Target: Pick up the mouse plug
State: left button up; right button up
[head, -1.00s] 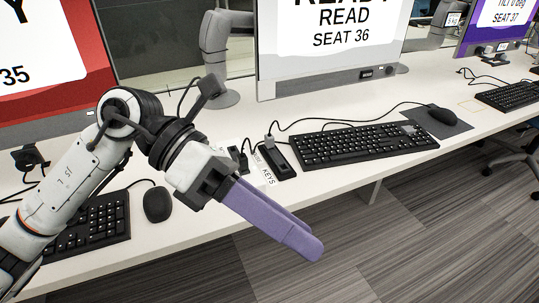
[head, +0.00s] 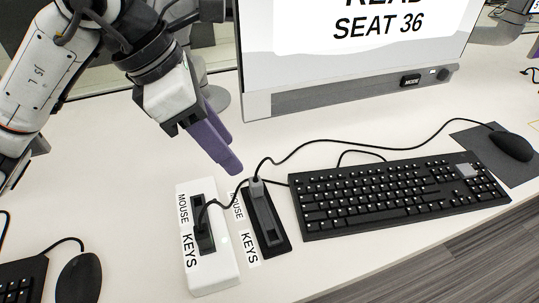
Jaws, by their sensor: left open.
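My left gripper (head: 226,156), with purple fingers, is open and empty. In the head view its tips are just above and behind two docks and apart from them. A small grey plug (head: 257,188) stands at the MOUSE end of the black dock (head: 275,236). A black cable runs from it towards the black mouse (head: 513,144) on the right. The white dock (head: 215,271), labelled MOUSE and KEYS, stands to its left and holds a dark plug (head: 201,215) with a cable. My right gripper is not in view.
A keyboard (head: 400,195) lies right of the docks, with loose cables behind it. The SEAT 36 monitor (head: 350,60) stands behind. Another mouse (head: 79,278) and keyboard (head: 22,280) are at the lower left.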

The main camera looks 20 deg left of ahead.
aim_at(253, 181)
pick_arm(q)
jog(key=b+x, duration=0.1)
jog(key=x, duration=0.3)
jog(key=shift+d+f, duration=0.2)
jog(key=shift+f, duration=0.15)
jog(key=x, duration=0.5)
jog(key=shift+d+f+b, duration=0.1)
jog(key=shift+b, duration=0.3)
jog(key=shift+w, duration=0.1)
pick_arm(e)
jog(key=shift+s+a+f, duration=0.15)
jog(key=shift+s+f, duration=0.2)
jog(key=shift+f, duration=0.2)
pick_arm(q)
grip_shut()
